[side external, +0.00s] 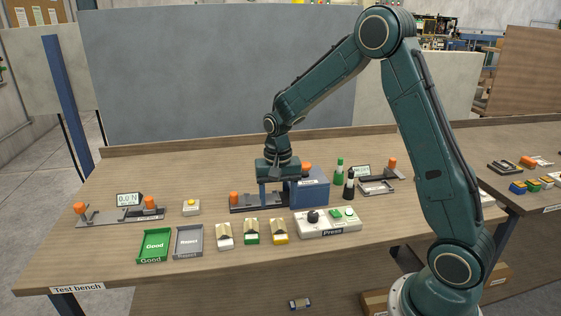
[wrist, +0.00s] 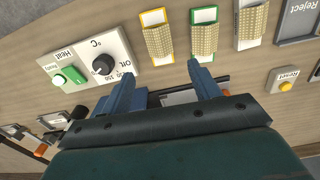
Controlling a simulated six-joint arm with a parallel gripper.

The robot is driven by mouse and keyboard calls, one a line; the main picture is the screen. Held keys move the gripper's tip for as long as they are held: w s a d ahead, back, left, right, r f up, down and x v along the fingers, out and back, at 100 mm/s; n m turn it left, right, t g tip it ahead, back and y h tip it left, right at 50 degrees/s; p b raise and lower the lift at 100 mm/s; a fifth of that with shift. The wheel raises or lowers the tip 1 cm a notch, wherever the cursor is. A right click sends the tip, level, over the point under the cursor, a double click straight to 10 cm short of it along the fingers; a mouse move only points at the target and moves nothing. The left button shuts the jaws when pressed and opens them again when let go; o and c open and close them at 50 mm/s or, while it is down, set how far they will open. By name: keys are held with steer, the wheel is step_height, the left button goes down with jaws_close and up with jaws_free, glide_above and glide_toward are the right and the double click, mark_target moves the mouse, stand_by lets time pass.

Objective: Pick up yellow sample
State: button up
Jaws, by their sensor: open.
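The yellow sample (side external: 279,231) lies on the bench at the right end of a row of three, with the green sample (side external: 251,232) and the white sample (side external: 223,235) to its left. In the wrist view the yellow sample (wrist: 157,37) shows a tan woven top with yellow edges. My gripper (side external: 274,197) points down over the dark fixture behind the row, apart from the samples. In the wrist view its blue fingers (wrist: 164,86) are spread with no sample between them. The yellow sample is just ahead of them.
A blue unit (side external: 310,187) is beside my gripper. Green Good (side external: 155,245) and grey Reject (side external: 189,241) trays and a yellow-button box (side external: 191,208) are left. The front bench strip is clear.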

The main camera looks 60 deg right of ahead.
mark_target(277, 220)
steer(key=shift+f, duration=1.5)
steer(key=shift+f, duration=0.1)
steer(key=shift+w+f, duration=0.1)
steer(key=shift+f, duration=2.35)
steer(key=shift+c, duration=0.2)
steer(key=c, duration=1)
